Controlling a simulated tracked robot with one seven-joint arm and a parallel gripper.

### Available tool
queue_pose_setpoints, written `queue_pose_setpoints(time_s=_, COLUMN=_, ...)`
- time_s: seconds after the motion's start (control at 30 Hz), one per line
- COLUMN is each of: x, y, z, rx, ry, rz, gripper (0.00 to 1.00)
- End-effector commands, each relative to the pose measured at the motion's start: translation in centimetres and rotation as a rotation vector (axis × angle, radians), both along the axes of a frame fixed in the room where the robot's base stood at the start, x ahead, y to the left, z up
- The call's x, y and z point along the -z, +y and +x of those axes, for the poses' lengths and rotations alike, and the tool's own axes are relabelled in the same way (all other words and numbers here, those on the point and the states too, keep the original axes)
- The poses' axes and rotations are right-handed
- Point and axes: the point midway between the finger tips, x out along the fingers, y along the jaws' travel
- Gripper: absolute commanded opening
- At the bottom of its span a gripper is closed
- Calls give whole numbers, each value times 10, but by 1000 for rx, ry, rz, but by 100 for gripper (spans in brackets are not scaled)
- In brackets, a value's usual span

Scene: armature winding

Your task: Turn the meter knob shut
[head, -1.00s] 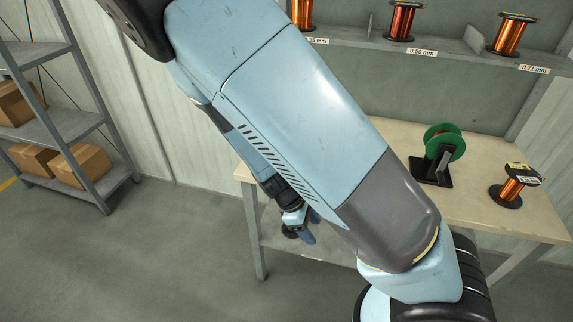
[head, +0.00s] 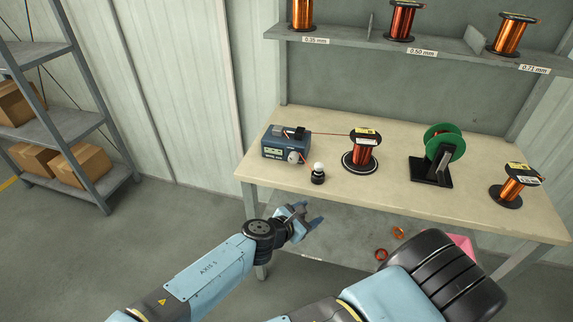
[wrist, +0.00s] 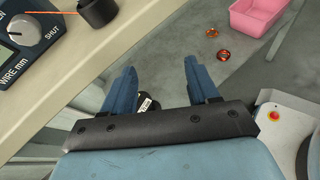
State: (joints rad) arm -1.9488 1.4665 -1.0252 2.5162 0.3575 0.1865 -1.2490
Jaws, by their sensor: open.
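The meter (head: 272,150) is a small blue-grey box on the left end of the bench. Its pale round knob (head: 295,156) faces the front. In the wrist view the knob (wrist: 30,34) is at the upper left, with "SHUT" printed beside it and a display at the edge. My gripper (head: 311,216) is open and empty, in front of and below the bench's front edge, apart from the knob. Its two blue fingers (wrist: 161,68) show in the wrist view.
A copper wire (head: 330,134) runs from the meter to a spool (head: 361,155). A black piece with a white ball (head: 318,174) stands just right of the knob. A green reel (head: 444,146) is farther right. Orange rings (head: 398,232) and a pink bin (wrist: 257,14) are lower down.

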Motion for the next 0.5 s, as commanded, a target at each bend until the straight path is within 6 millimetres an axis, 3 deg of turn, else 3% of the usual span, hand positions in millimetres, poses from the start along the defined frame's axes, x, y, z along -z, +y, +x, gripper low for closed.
queue_pose_setpoints(time_s=0.2, x=-29, y=34, z=14, rx=-222, ry=-111, rz=-151, gripper=59)
queue_pose_setpoints(time_s=0.5, x=-63, y=80, z=16, rx=-431, ry=-231, rz=-289, gripper=59)
